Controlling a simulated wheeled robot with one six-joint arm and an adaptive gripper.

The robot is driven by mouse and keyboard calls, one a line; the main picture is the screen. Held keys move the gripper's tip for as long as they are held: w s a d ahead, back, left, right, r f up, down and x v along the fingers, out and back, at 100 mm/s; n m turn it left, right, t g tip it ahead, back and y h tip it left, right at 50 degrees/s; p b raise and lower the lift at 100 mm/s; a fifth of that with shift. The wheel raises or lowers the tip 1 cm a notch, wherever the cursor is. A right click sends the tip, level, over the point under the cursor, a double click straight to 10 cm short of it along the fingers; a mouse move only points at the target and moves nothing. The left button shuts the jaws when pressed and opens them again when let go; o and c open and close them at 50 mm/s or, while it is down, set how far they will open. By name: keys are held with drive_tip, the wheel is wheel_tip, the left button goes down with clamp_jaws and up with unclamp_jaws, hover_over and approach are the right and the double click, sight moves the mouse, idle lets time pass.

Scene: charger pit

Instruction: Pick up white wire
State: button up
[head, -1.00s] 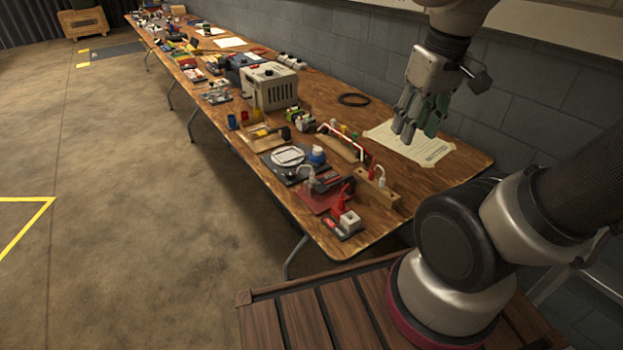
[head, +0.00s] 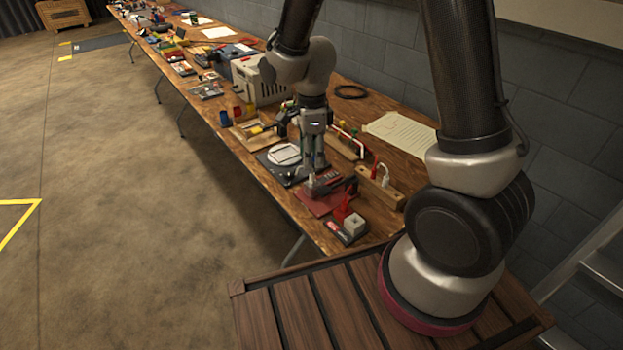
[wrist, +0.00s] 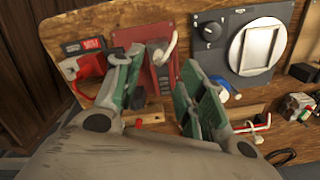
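In the head view my gripper (head: 314,167) points down over the table, above the red mat (head: 322,200) and beside the dark scale. A second white piece (head: 384,182) stands on a wooden block near the right edge of the table.
A red tool (wrist: 82,68) is left. A black cable coil (head: 350,92) and paper sheet (head: 405,133) lie toward the wall.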

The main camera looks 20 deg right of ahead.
sight(312, 174)
wheel_tip(312, 174, down, 8)
drive_tip(key=shift+d+r, duration=0.15)
drive_tip(key=shift+r, duration=0.05)
drive_tip(key=shift+c, duration=0.2)
clamp_jaws()
